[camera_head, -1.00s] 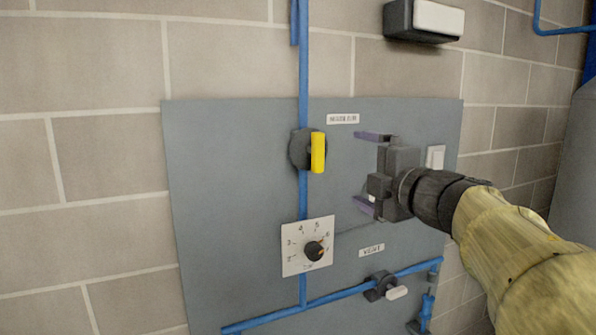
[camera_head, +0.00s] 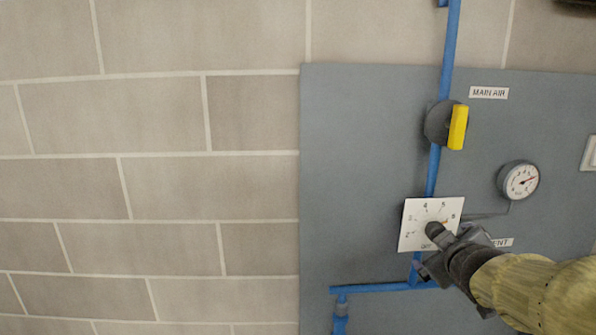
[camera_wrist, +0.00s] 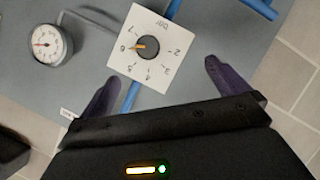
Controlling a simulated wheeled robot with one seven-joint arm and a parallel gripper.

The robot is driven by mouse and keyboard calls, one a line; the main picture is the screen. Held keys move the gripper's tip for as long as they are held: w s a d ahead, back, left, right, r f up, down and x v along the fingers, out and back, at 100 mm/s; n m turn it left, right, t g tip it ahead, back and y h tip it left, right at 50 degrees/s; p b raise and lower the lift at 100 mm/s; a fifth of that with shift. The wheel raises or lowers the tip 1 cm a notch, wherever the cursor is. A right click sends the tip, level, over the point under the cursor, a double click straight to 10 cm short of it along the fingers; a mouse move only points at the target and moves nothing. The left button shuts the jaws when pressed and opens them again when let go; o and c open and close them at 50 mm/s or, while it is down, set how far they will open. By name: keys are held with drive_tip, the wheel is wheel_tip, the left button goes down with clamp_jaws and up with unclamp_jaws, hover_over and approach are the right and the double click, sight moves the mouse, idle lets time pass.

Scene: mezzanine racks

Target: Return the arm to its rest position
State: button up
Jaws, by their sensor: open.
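My gripper (camera_head: 448,254) is in front of the lower part of the grey panel (camera_head: 360,160), beside the white dial plate and partly over its lower right. It is open and empty. In the wrist view its two purple fingers (camera_wrist: 160,72) stand apart, with the dial plate (camera_wrist: 122,58) and its black knob (camera_wrist: 147,47) between and beyond them. I cannot tell the exact gap to the panel. My arm reaches in from the lower right of the head view and hides part of the "VENT" label (camera_head: 502,242) and the panel below it.
The yellow-handled main air valve (camera_head: 458,127) sits on a vertical blue pipe (camera_head: 449,50) above the dial. A round gauge (camera_head: 520,181) is to the right, with a white switch (camera_head: 590,153) at the edge. Bare block wall (camera_head: 150,190) fills the left.

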drive_tip(key=s+a+f+m+g+y, duration=0.1)
drive_tip(key=s+a+f+m+g, duration=0.1)
drive_tip(key=f, duration=0.5)
drive_tip(key=s+a+f+m+g+y, duration=0.1)
drive_tip(key=s+a+f+m+g, duration=0.1)
drive_tip(key=s+a+f+g, duration=0.3)
drive_tip(key=s+a+f+m+g, duration=0.2)
drive_tip(key=s+a+f+g, duration=0.1)
drive_tip(key=s+a+f, duration=0.3)
wheel_tip(320, 180, down, 4)
drive_tip(key=shift+s+a+f+y, duration=0.15)
drive_tip(key=shift+s+a+y, duration=0.2)
drive_tip(key=shift+s, duration=0.8)
